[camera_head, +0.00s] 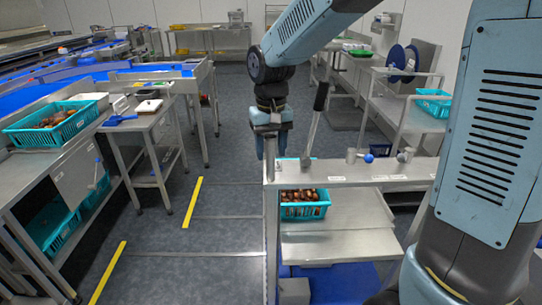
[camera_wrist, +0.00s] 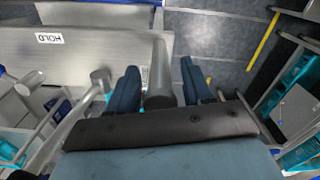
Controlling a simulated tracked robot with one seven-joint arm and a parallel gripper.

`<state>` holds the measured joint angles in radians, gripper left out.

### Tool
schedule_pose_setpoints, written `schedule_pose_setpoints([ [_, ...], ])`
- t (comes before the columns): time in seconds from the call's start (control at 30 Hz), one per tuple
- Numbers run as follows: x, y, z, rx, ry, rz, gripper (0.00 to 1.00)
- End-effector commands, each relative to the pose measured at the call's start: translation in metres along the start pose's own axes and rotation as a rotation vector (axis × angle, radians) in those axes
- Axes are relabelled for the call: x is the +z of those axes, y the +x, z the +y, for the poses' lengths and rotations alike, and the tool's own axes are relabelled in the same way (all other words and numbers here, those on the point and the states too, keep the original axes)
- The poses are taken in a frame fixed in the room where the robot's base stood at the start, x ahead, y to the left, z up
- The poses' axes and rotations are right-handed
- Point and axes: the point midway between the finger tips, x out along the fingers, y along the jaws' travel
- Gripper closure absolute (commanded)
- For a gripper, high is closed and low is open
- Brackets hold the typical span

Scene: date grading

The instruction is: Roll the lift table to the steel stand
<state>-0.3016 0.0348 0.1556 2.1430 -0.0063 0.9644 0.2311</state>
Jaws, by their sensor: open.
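What looks like the lift table (camera_head: 340,243) is low in front of me, with a steel top over blue parts. A teal crate (camera_head: 293,213) of dates is at its upper left, partly hidden under a raised steel shelf (camera_head: 345,173). A steel stand (camera_head: 146,127) with small items on top is at the left; I cannot tell if it is the named one. My gripper (camera_head: 270,152) is open, pointing down at the shelf's left end. In the wrist view, a grey bar (camera_wrist: 160,75) lies between its open fingers; contact is unclear.
Yellow floor lines (camera_head: 193,202) mark the grey floor between the left stand and the lift table, and that floor is clear. A bench with a teal crate (camera_head: 55,125) is at far left. A steel rack (camera_head: 410,122) is at right. A dark-gripped lever (camera_head: 317,112) rises beside my gripper.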

Motion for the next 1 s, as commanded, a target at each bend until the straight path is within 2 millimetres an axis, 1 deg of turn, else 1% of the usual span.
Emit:
schedule_pose_setpoints([
  [0.03,0.000,0.007,0.000,0.001,0.000,-0.003,0.50],
  [0.1,0.000,0.014,0.000,0.000,0.000,-0.002,0.50],
  [0.2,0.000,0.021,0.000,0.000,0.000,-0.001,0.50],
  [0.33,0.000,0.025,0.000,0.000,0.000,0.000,0.50],
  [0.57,0.000,0.025,0.001,0.000,0.001,0.000,0.50],
  [0.67,0.000,0.025,0.001,0.000,0.001,0.000,0.58],
  [1.0,0.000,0.025,0.001,0.000,0.001,0.000,0.90],
])
